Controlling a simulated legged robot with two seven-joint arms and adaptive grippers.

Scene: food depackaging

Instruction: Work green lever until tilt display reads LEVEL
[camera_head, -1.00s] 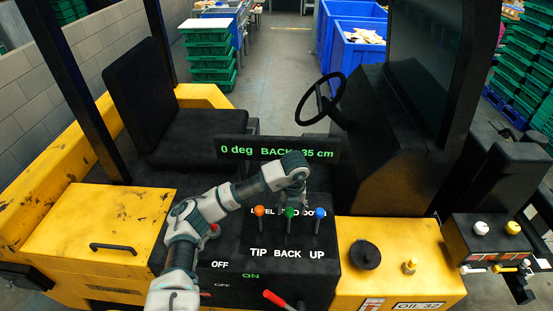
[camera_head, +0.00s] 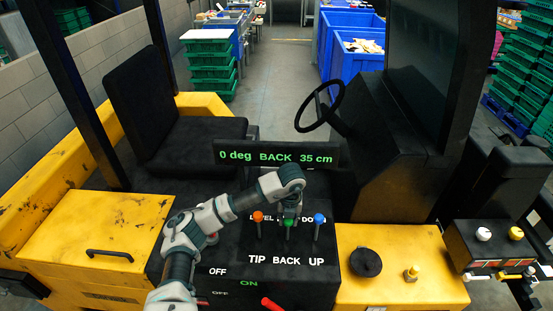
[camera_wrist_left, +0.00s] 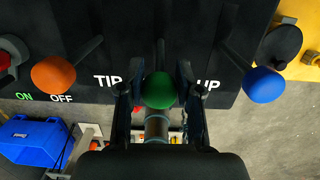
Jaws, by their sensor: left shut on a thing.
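The green lever (camera_head: 289,223) stands between the orange lever (camera_head: 258,217) and the blue lever (camera_head: 319,218) on the black console. My left gripper (camera_head: 291,211) is shut on its ball knob from above. In the left wrist view the green knob (camera_wrist_left: 160,91) sits between the two fingers, with the orange knob (camera_wrist_left: 53,74) and blue knob (camera_wrist_left: 263,85) free on either side. The tilt display (camera_head: 276,155) reads "0 deg BACK 35 cm". My right gripper is not in view.
A steering wheel (camera_head: 320,105) and a dark mast stand behind right. A black knob (camera_head: 366,262) is on the yellow panel to the right. A red-handled lever (camera_head: 271,303) is at the front. A seat (camera_head: 144,88) is at left.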

